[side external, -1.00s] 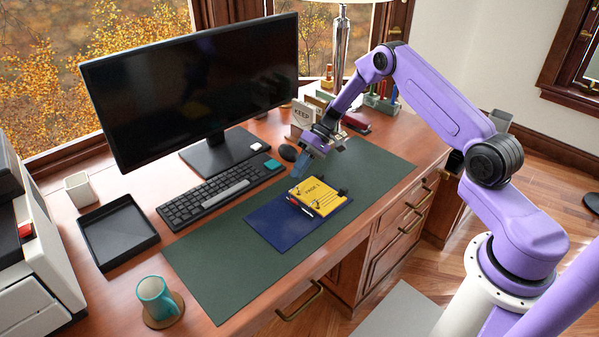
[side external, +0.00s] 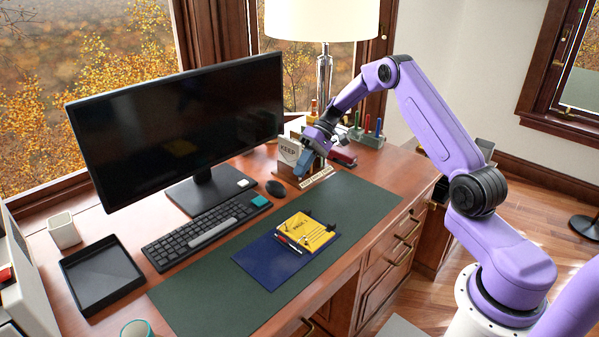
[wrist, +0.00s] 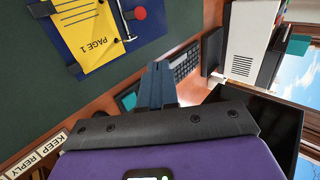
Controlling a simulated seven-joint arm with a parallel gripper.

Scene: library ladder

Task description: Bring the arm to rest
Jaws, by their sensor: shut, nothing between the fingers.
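My gripper (side external: 303,170) is raised over the far end of the desk, close to the file holder marked KEEP (side external: 289,152). Its blue fingers are together and empty. In the wrist view the closed fingers (wrist: 157,72) point toward the keyboard (wrist: 184,62), with nothing between them. The yellow PAGE 1 sheet (side external: 312,230) lies on the blue folder (side external: 262,262) on the green mat, well apart from my gripper. The gripper hides part of the holder in the side view.
The monitor (side external: 180,125), keyboard (side external: 200,235), mouse (side external: 275,188) and black tray (side external: 103,278) stand left of the mat. A lamp (side external: 323,75), a red stapler-like object (side external: 342,157) and a pen stand (side external: 368,137) are near my gripper. The green mat (side external: 205,300) is mostly bare.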

